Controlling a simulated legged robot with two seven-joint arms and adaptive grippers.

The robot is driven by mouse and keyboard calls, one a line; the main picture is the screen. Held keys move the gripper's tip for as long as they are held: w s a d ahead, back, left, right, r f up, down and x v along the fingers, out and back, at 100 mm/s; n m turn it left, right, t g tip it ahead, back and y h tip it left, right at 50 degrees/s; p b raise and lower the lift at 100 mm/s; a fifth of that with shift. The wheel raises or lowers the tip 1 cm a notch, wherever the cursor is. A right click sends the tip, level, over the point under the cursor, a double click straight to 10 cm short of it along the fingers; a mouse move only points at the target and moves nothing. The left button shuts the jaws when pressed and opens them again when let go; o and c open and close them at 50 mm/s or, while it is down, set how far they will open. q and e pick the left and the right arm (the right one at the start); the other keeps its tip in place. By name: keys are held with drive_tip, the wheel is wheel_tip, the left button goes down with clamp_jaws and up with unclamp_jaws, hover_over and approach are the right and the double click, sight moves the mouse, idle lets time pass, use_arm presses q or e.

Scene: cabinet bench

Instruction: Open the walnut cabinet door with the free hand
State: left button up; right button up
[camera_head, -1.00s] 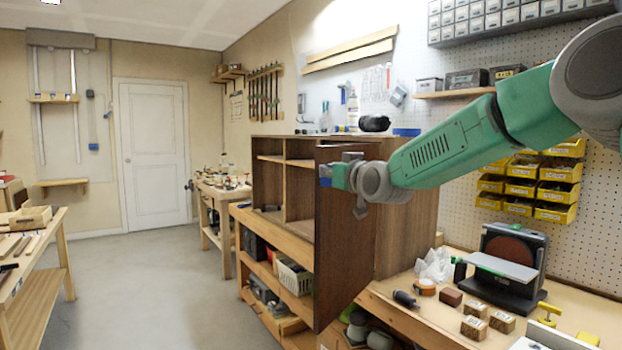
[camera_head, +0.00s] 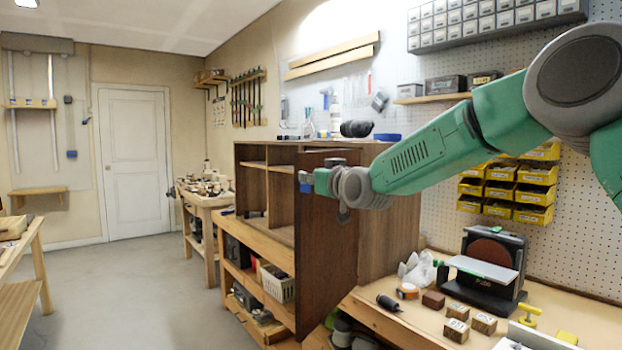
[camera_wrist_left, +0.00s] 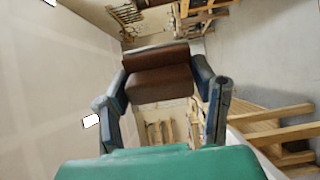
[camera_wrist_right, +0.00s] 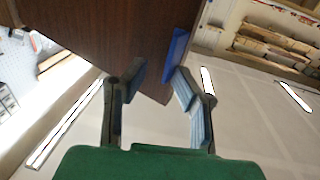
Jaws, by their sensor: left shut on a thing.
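The walnut cabinet (camera_head: 390,225) stands on the bench with its dark brown door (camera_head: 325,250) swung open toward me. Shelf compartments show to the left of the door. My right gripper (camera_head: 306,183) is at the door's upper part, near its free edge. In the right wrist view its fingers (camera_wrist_right: 158,82) are spread apart beside the door panel (camera_wrist_right: 135,35), with a blue fingertip overlapping the panel's edge; contact is unclear. My left gripper (camera_wrist_left: 162,95) is out of the head view. In its wrist view it is shut on a brown block (camera_wrist_left: 158,80).
A sander (camera_head: 490,265), small wooden blocks (camera_head: 470,325) and a tape roll (camera_head: 407,291) are on the bench right of the cabinet. A white basket (camera_head: 277,284) sits on the shelf below. Open floor (camera_head: 150,290) lies to the left.

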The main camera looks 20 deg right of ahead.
drive_tip(key=shift+s, duration=0.15)
use_arm(q)
drive_tip(key=shift+d, duration=0.1)
use_arm(e)
drive_tip(key=s+d, duration=0.1)
drive_tip(key=s, duration=1)
drive_tip(key=shift+s+d, duration=0.25)
